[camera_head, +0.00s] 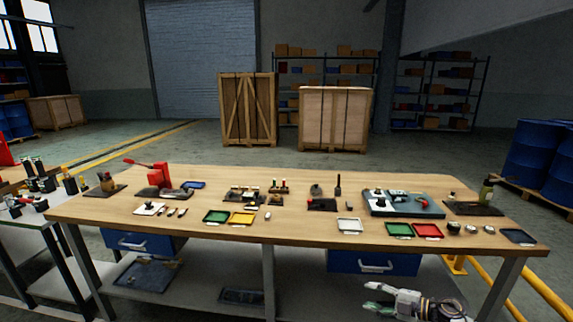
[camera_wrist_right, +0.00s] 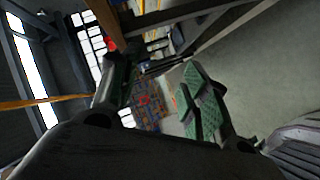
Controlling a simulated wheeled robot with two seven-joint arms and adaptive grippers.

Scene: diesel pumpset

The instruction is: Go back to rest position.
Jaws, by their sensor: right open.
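My right gripper (camera_head: 378,299) shows at the bottom right of the head view, low in front of the workbench (camera_head: 300,233) and below its top. It points to the left, and its fingers are apart and empty. In the right wrist view the two green-padded fingers of the right gripper (camera_wrist_right: 160,95) stand apart with nothing between them. My left gripper is not in either view.
The bench top carries green trays (camera_head: 216,216), a yellow tray (camera_head: 242,218), a red tray (camera_head: 428,230), a grey-blue board (camera_head: 425,210) and a red press (camera_head: 160,175). Blue drawers (camera_head: 374,262) hang below. Wooden crates (camera_head: 335,118) and blue barrels (camera_head: 531,150) stand behind.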

